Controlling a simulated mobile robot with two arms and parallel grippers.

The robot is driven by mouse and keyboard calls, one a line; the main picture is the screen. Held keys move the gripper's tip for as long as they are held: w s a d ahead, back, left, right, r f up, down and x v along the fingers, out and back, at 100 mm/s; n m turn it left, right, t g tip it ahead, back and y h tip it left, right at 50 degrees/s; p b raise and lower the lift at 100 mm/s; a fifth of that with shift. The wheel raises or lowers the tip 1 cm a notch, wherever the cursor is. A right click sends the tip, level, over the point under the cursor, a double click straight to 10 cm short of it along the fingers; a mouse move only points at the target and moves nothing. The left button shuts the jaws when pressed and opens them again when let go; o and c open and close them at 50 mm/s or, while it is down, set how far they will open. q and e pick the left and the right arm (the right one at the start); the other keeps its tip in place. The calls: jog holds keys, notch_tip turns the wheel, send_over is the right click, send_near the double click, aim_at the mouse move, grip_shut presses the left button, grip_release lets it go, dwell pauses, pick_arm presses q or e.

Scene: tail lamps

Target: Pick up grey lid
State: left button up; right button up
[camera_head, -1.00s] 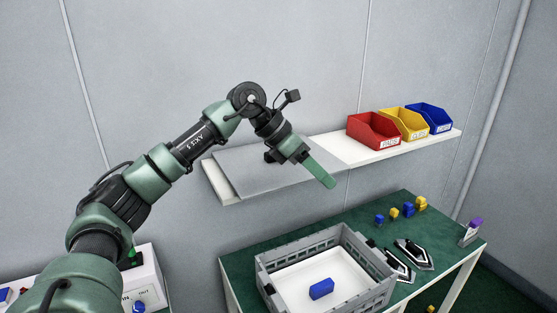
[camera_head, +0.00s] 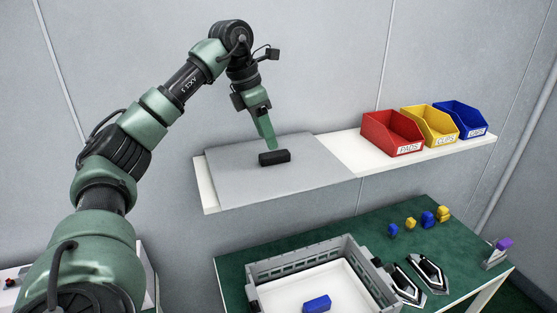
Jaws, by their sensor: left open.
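The grey lid (camera_head: 310,176) is a flat grey panel lying on the left part of the white wall shelf (camera_head: 352,150). A black block-shaped handle (camera_head: 275,157) sits on its top, near the middle. My left gripper (camera_head: 271,147) hangs down over the lid with its green fingers pointing at the handle. Its fingertips are just above or behind the handle in this view; I cannot tell whether they touch it. The gap between the fingers is hard to see from here. My right gripper is not in this view.
Red (camera_head: 392,133), yellow (camera_head: 431,125) and blue (camera_head: 461,118) bins stand on the shelf's right part. Below, a green table (camera_head: 372,228) holds a grey crate (camera_head: 350,252) with a blue block (camera_head: 317,303) inside, two lamp parts (camera_head: 428,273) and several small blocks.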

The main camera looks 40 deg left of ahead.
aim_at(274, 153)
pick_arm(q)
jog(key=shift+p+x, duration=0.5)
jog(key=shift+x, duration=0.4)
jog(key=shift+p+x, duration=0.4)
jog(key=shift+x, duration=0.35)
jog(key=x, duration=0.2)
jog(key=shift+w+f, duration=0.2)
jog(key=c, duration=1)
grip_shut()
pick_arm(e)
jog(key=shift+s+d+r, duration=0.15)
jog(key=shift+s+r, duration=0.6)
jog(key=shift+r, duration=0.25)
